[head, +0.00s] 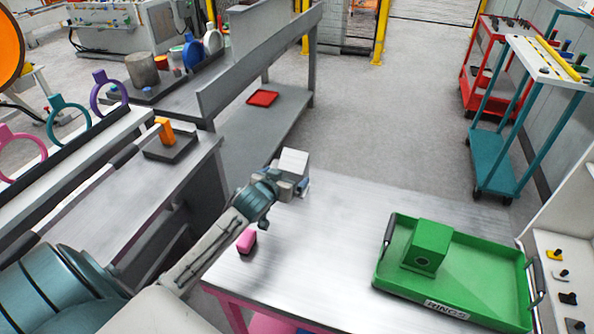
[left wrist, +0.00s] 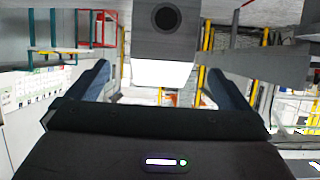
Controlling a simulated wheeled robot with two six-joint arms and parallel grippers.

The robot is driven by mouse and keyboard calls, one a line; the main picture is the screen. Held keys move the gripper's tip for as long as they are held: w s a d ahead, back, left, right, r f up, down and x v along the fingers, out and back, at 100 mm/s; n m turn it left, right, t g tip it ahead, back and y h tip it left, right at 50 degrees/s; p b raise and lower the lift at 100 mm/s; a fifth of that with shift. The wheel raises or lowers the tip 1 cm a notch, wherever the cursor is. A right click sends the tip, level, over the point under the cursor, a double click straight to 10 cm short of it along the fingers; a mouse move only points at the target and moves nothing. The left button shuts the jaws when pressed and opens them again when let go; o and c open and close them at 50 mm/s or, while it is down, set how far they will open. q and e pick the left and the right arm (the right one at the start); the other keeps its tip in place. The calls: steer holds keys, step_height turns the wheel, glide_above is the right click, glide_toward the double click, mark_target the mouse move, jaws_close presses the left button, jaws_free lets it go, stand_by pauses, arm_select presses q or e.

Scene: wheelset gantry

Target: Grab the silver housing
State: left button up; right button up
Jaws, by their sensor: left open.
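The silver housing (head: 293,162) is a small pale box at the far left corner of the metal table. In the left wrist view it is a grey block (left wrist: 165,48) with a dark round hole and a bright white face, at the top middle. My left gripper (head: 300,186) is right at the housing in the head view, hiding its lower part. In the left wrist view its two blue fingers stand apart, with the housing in line with the gap between them. I see no grip on it; whether they touch cannot be told. My right gripper is not in view.
A green tray (head: 462,302) holding a green block (head: 427,245) with a hole sits on the table's right side. A pink piece (head: 247,240) lies by my left forearm. The table's middle is clear. A grey bench with an orange part (head: 165,130) stands left.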

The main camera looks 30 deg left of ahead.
mark_target(290, 171)
arm_select(q)
steer(key=shift+p+x, duration=0.3)
steer(key=shift+x, duration=0.9)
steer(key=shift+w+a, duration=0.1)
steer(key=shift+w, duration=0.15)
steer(key=p+x, duration=0.2)
steer(key=x, duration=0.2)
steer(key=shift+w+a+f, duration=0.15)
steer(key=shift+w+a, duration=0.1)
steer(key=shift+w+f, duration=0.25)
steer(key=shift+w, duration=0.1)
steer(key=c, duration=1.2)
steer(key=shift+o, duration=0.3)
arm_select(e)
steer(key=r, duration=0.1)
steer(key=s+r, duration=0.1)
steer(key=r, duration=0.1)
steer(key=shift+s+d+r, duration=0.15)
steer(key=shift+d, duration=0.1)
arm_select(q)
steer(key=shift+r, duration=0.1)
